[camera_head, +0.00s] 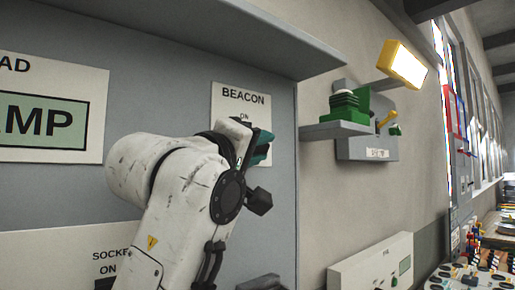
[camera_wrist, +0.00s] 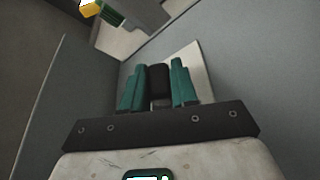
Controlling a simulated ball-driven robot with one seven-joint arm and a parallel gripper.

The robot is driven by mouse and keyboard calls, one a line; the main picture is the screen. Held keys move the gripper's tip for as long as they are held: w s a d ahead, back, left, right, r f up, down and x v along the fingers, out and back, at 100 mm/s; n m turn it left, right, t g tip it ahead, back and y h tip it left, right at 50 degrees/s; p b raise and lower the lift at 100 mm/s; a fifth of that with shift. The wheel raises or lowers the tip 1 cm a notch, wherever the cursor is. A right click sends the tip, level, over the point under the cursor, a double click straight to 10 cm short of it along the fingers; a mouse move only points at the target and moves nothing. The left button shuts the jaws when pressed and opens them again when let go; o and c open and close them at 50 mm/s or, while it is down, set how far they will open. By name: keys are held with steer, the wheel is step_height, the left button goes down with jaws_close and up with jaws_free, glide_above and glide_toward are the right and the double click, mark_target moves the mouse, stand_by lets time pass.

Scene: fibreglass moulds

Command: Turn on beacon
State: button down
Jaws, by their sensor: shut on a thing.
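A white plate labelled BEACON, with ON below it (camera_head: 227,105), is on the grey panel in the head view. My gripper (camera_wrist: 158,85) has teal fingers and is at this plate, covering its lower part. In the wrist view the fingers stand on either side of a dark switch lever (camera_wrist: 159,78), in front of the white plate (camera_wrist: 200,58). The gripper is shut on this lever. In the head view my wrist hides the lever, so its position against the ON mark cannot be read.
A grey shelf edge (camera_head: 215,35) juts out above the panel. A lower white box (camera_head: 370,268) stands out from the wall.

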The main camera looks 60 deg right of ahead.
steer(key=n, duration=0.1)
steer(key=n+y, duration=0.1)
steer(key=r+n+t+b, duration=0.1)
steer(key=shift+s+a+n+y, duration=0.1)
steer(key=shift+s+n+y, duration=0.2)
steer(key=shift+n, duration=0.1)
steer(key=r+n, duration=0.1)
steer(key=n+y, duration=0.1)
steer(key=n, duration=0.1)
steer(key=shift+r+n, duration=0.3)
steer(key=shift+r, duration=0.1)
steer(key=n, duration=0.1)
steer(key=r+n+y+p, duration=0.1)
steer(key=n, duration=0.1)
steer(key=shift+w+r+g+y, duration=0.2)
steer(key=shift+r+g+y, duration=0.1)
steer(key=shift+w+r+n+g+y+p, duration=0.2)
steer(key=shift+r+n+g+y+p, duration=0.15)
steer(key=shift+n+p, duration=0.5)
steer(key=shift+n, duration=0.25)
steer(key=c, duration=1)
jaws_free()
steer(key=shift+o, duration=0.2)
